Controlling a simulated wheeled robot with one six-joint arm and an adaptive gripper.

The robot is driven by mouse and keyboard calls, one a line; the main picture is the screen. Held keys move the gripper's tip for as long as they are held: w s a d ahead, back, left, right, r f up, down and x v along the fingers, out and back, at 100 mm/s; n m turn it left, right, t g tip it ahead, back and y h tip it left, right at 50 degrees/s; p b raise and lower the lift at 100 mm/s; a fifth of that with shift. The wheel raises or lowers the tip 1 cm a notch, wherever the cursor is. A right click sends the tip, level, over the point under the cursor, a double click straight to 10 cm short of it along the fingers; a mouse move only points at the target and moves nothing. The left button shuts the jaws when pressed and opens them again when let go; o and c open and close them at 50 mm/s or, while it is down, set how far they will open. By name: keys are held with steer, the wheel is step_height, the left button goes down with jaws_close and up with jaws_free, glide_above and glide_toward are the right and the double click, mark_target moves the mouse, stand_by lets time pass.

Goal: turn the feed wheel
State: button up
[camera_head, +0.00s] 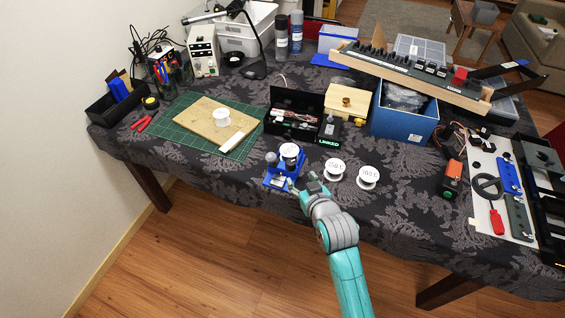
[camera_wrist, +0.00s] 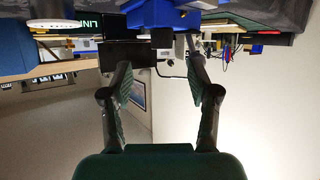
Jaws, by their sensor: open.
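A small blue stand (camera_head: 279,178) sits at the table's front edge and carries a white spool (camera_head: 289,150). A grey round knob (camera_head: 271,157) shows on its left side; it may be the feed wheel, but it is too small to be sure. My gripper (camera_head: 302,185) is just right of the stand, close to its base; I cannot tell whether they touch. In the wrist view my gripper (camera_wrist: 159,75) is open, with nothing seen held between its fingers.
Two white labelled spools (camera_head: 334,169) (camera_head: 368,176) stand right of my gripper. A black box with a lit sign (camera_head: 330,130) is behind. A green mat (camera_head: 186,130) with a wooden board lies left. A panel with a black ring (camera_head: 488,186) is far right.

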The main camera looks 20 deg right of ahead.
mark_target(291, 162)
steer(key=x, duration=0.3)
steer(key=r+x, duration=0.1)
steer(key=x, duration=0.6)
steer(key=shift+w+a, duration=0.25)
steer(key=shift+w, duration=0.45)
jaws_close()
